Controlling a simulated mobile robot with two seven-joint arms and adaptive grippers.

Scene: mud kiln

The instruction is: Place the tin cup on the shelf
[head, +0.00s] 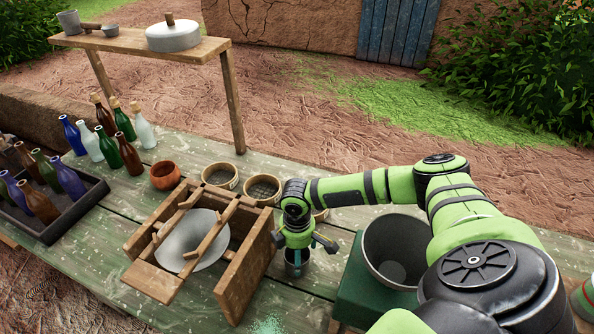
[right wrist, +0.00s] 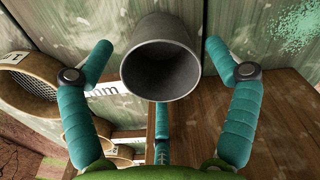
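The grey tin cup (head: 297,268) stands on the green table under my right gripper (head: 302,245), which partly hides it. The fingers are spread wide, with a gap on each side of the cup. The wooden shelf (head: 130,42) is a raised plank at the back left of the head view. My left gripper is not in view.
A grey lidded pot (head: 173,38) and a grey cup (head: 69,22) stand on the shelf. Several bottles (head: 120,150) and sieves (head: 220,178) occupy the table.

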